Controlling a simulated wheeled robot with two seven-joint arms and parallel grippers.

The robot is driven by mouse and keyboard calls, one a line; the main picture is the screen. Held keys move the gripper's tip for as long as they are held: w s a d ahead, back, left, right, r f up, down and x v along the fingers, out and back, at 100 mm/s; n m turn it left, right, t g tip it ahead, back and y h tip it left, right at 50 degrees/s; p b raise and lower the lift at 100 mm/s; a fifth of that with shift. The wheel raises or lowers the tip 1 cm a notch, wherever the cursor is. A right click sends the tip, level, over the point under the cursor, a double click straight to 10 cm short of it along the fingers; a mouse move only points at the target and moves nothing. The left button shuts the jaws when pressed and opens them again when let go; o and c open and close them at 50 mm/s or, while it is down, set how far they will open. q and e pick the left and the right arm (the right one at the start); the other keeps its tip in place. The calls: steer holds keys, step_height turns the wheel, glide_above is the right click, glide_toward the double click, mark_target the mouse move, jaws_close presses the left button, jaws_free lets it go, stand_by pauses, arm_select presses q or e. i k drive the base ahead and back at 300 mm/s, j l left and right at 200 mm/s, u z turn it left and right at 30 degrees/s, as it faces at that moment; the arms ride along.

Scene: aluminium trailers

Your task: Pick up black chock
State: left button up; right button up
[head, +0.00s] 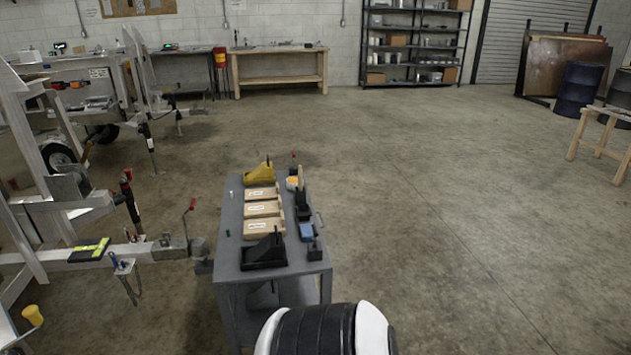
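A black chock (264,251) sits on the near left part of the top of a grey cart (229,250). It has a flat base and a raised wedge-shaped part. A yellow chock (257,174) of similar form stands at the far end of the same cart top. Neither of my grippers is in view.
A blue item (306,231) and other small items line the cart's right edge. A trailer tongue (140,251) reaches close to the cart's left side. The floor (450,230) to the right is open.

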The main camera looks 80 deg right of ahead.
mark_target(271, 247)
steer(key=z, duration=2.3)
